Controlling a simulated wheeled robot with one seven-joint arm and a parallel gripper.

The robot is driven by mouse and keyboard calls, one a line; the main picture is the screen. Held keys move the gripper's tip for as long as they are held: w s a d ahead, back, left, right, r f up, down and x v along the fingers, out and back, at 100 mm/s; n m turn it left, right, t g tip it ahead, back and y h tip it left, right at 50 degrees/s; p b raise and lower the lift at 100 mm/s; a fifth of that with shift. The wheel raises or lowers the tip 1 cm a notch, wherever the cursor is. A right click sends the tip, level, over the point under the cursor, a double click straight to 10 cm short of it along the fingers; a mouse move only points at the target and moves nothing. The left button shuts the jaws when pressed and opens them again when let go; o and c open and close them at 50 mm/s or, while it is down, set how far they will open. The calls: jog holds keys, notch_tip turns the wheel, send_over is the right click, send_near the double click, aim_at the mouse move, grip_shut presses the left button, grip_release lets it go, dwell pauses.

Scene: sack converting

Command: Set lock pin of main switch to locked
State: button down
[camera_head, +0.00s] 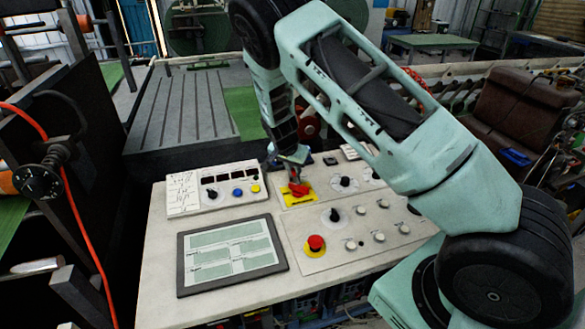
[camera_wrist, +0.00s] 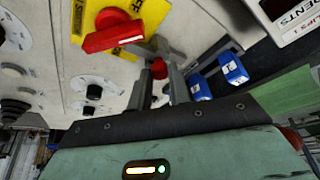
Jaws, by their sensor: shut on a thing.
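The main switch (camera_head: 298,188) has a red handle on a yellow plate (camera_head: 297,199) at the back middle of the console. In the wrist view, the red handle (camera_wrist: 113,38) lies at a slant across the yellow plate, left of the fingers. A small red knob (camera_wrist: 159,68), seemingly the lock pin's, sits between the fingertips of my gripper (camera_wrist: 158,80), which is shut on it. In the head view, my gripper (camera_head: 289,165) is just behind the red handle. The pin's shaft and seat are mostly hidden, so I cannot tell its position.
A red emergency button (camera_head: 316,243), a screen (camera_head: 230,255), a button box (camera_head: 212,188) and several knobs share the console (camera_head: 160,285). Two blue-topped pieces (camera_wrist: 232,69) stand close right of the fingers in the wrist view. My arm covers the console's right side.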

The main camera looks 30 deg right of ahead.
jog(key=c, duration=1.3)
grip_release()
jog(key=shift+s, duration=0.2)
jog(key=shift+a, duration=0.1)
jog(key=b+v, duration=0.4)
jog(key=v, duration=1.3)
jog(key=shift+r+b, duration=0.25)
jog(key=shift+b, duration=0.05)
jog(key=shift+w, duration=0.15)
jog(key=s+a+f+n+g+y+b, duration=0.25)
jog(key=s+a+n+y, duration=0.25)
jog(key=s+a+n, duration=0.9)
jog(key=s+a+f+n+b, duration=0.1)
jog(key=s+a+n, duration=0.2)
jog(key=s, duration=0.7)
jog(key=s+a+n+b, duration=0.1)
jog(key=s+a+n, duration=0.2)
jog(key=s, duration=0.7)
jog(key=shift+s+a+f, duration=0.3)
jog(key=shift+a+f, duration=0.05)
jog(key=shift+a, duration=0.6)
